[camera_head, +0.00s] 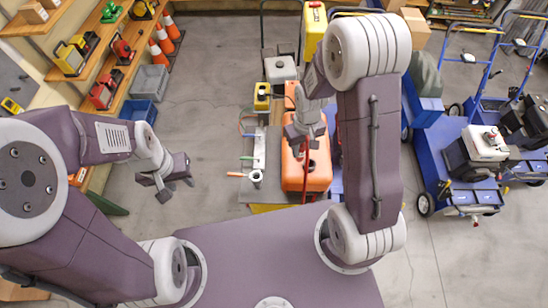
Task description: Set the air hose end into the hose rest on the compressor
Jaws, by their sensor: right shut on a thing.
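An orange machine (318,178), which looks like the compressor, stands in the middle beyond my base. My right gripper (305,143) is over it, shut on what looks like the end of the red air hose (305,180). A thin red length of it shows below the fingers; the gripped end itself is mostly hidden. A small pale ring-shaped fitting (256,176) sits left of the orange machine; I cannot tell whether it is the hose rest. My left gripper (177,190) is open and empty over the floor at left.
A blue crate (138,111) and a grey crate (149,82) stand by the left shelves, near orange cones (160,50). Blue carts (440,165) with engines stand at right. Yellow and grey equipment is behind the orange machine. The floor at centre left is clear.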

